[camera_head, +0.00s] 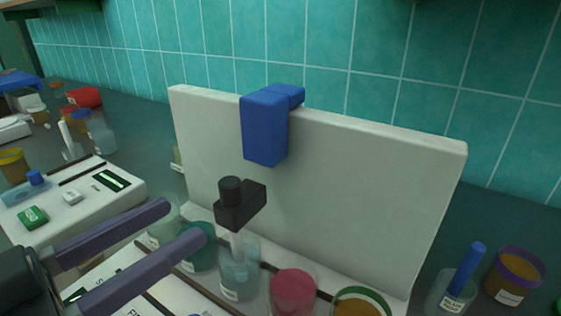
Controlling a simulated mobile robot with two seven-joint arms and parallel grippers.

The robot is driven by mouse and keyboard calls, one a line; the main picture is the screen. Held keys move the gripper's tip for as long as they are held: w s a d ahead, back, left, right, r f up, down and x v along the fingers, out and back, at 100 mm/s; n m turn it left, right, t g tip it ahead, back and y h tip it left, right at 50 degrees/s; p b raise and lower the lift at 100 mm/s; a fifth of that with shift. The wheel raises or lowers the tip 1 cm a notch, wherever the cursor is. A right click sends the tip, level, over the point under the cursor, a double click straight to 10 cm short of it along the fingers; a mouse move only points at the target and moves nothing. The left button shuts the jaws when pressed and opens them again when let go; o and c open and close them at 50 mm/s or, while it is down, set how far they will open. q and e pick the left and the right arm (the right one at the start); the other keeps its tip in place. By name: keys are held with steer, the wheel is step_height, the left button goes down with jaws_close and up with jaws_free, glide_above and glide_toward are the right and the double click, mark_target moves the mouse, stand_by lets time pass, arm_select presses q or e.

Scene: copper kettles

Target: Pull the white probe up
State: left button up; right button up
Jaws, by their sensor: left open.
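The white probe (236,244) stands upright in a clear labelled beaker (240,280), in front of a white upright panel (350,190). A black block with a round knob (240,204) sits at the probe's top. The probe's lower end is hard to make out inside the beaker. My left gripper (186,221) reaches in from the lower left. Its two dark purple fingers are spread apart with nothing seen between them. Their tips are left of the probe, appearing a little apart from it. My right gripper is not in view.
A blue block (264,128) hangs over the panel's top edge. Beakers with green (199,248), pink (293,290) and orange (358,302) contents flank the probe's beaker. A beaker with a blue stick (466,272) and an orange jar (515,274) stand at right. A white device (75,205) lies left.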

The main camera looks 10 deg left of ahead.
mark_target(221, 194)
arm_select(q)
steer(key=x, duration=0.8)
steer(key=shift+w+d, duration=0.15)
steer(key=shift+w, duration=0.15)
jaws_close()
stand_by(1.0)
